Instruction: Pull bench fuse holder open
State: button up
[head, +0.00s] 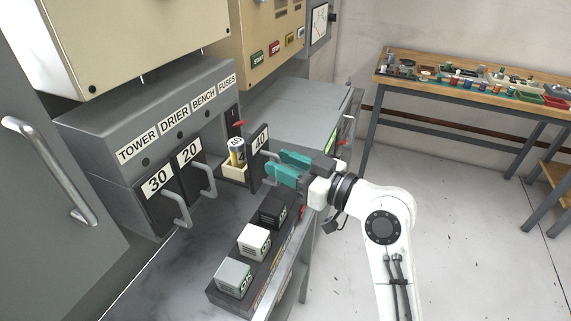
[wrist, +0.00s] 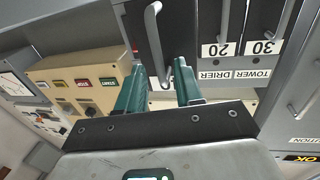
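The bench fuse holder (head: 258,143), a black front marked 40, stands out from the grey fuse box under the BENCH label. Behind its front a pale tray (head: 234,173) shows, with a fuse (head: 237,152) standing in it. The grey handle (wrist: 153,35) of the black front reaches down between my fingers in the wrist view. My gripper (head: 279,164) is at this handle, its two green fingers apart. In the wrist view my gripper (wrist: 160,75) has a finger on each side of the handle, with gaps visible. Contact with the handle cannot be made out.
Holders marked 30 (head: 158,184) and 20 (head: 190,155) sit flush to the left, handles sticking out. A dark rack (head: 222,297) with several fuse blocks lies on the bench below my gripper. A workbench (head: 480,93) with small parts stands at the right wall.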

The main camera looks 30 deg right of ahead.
jog(key=b+v, duration=0.2)
jog(key=v, duration=0.8)
jog(key=shift+s, duration=0.35)
jog(key=shift+d, duration=0.15)
jog(key=s+a+f+m+g+h, duration=0.1)
jog(key=s+f+g+h, duration=0.2)
jog(key=f, duration=0.6)
jog(key=s+a+f+m+g, duration=0.2)
jog(key=f+g, duration=0.2)
jog(key=f, duration=0.5)
jog(key=s+d+f+m+g+h+p, duration=0.1)
jog(key=s+f+g+h, duration=0.3)
jog(key=s+f+g, duration=0.4)
jog(key=s+f+m, duration=0.1)
jog(key=s+f, duration=0.3)
jog(key=s, duration=0.4)
jog(key=shift+s+d+f+h, duration=0.2)
jog(key=shift+s+d+h, duration=0.05)
jog(key=shift+h, duration=0.15)
